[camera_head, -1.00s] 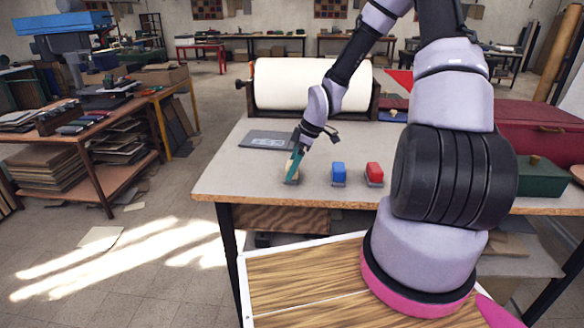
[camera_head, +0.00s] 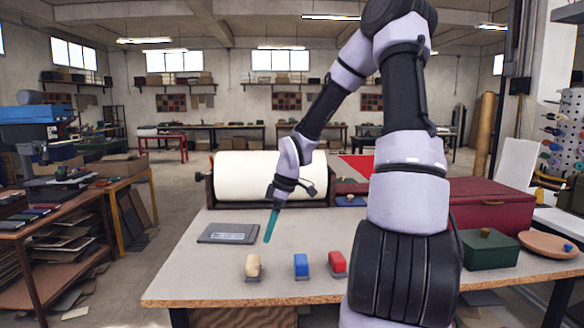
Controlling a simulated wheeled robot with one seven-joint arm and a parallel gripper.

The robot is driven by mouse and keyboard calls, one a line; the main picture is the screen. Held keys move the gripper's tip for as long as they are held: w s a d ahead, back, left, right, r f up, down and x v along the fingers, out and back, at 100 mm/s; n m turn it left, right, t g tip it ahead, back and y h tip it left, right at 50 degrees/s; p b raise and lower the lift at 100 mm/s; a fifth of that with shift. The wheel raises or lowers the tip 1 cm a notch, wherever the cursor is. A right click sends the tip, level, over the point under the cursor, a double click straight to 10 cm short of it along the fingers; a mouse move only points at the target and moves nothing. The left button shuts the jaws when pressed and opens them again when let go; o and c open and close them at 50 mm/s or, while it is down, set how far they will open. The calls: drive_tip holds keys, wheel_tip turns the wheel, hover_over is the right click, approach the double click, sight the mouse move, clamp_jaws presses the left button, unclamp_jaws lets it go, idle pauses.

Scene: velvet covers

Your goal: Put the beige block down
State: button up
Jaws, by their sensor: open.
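The beige block (camera_head: 253,265) stands upright on a small dark base near the front edge of the table (camera_head: 190,290), at the left of a row of blocks. My gripper (camera_head: 268,240) hangs above and slightly right of it, with its teal finger pointing down. The gripper is open, empty and apart from the block. Only one finger shows clearly; the other is hidden.
A blue block (camera_head: 301,265) and a red block (camera_head: 337,263) stand to the right on similar bases. A grey flat plate (camera_head: 229,233) lies behind left. A large white roll (camera_head: 262,177) stands at the back. A green box (camera_head: 489,250) and a dark red case (camera_head: 495,212) are at right.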

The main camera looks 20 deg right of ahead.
drive_tip(key=s+r+m+t, duration=0.3)
drive_tip(key=s+r+m, duration=0.5)
drive_tip(key=r, duration=0.5)
drive_tip(key=s+r+m+t+h, duration=0.1)
drive_tip(key=s+r+m+t, duration=0.2)
drive_tip(key=s+r+m, duration=0.6)
drive_tip(key=v, duration=0.4)
drive_tip(key=shift+s+r, duration=0.3)
